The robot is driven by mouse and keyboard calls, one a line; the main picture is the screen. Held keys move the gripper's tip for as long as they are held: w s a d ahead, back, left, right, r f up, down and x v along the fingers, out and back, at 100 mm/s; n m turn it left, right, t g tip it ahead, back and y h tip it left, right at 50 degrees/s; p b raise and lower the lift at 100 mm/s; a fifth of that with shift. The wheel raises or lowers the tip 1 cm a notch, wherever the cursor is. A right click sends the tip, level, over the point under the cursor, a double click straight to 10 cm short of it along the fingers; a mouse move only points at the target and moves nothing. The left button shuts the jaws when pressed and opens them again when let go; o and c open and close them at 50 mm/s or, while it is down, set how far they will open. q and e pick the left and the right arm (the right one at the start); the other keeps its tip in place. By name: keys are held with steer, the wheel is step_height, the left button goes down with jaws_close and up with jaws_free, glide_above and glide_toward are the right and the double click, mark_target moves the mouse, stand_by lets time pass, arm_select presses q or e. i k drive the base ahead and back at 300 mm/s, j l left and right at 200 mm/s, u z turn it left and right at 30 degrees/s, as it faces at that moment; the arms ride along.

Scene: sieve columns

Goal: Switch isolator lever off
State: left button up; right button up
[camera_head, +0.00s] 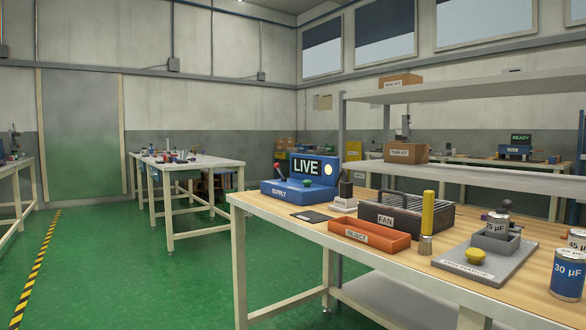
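A blue supply box (288,189) stands at the far left corner of the wooden workbench. Its display (306,167) reads LIVE, with a pale lit lamp (328,169) to the right. A lever with a red knob (278,167) stands up from the left part of the box; I take this to be the isolator lever. A green button (306,183) sits to its right. Neither of my grippers is in view.
On the workbench (345,253) are a dark flat plate (310,216), an orange reject tray (368,236), a fan unit (405,215), a yellow-handled brush (427,218), a grey fixture (470,259) and several capacitor cans (567,273). Green floor is clear at left.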

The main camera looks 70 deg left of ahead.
mark_target(276, 166)
steer(key=u, duration=2.35)
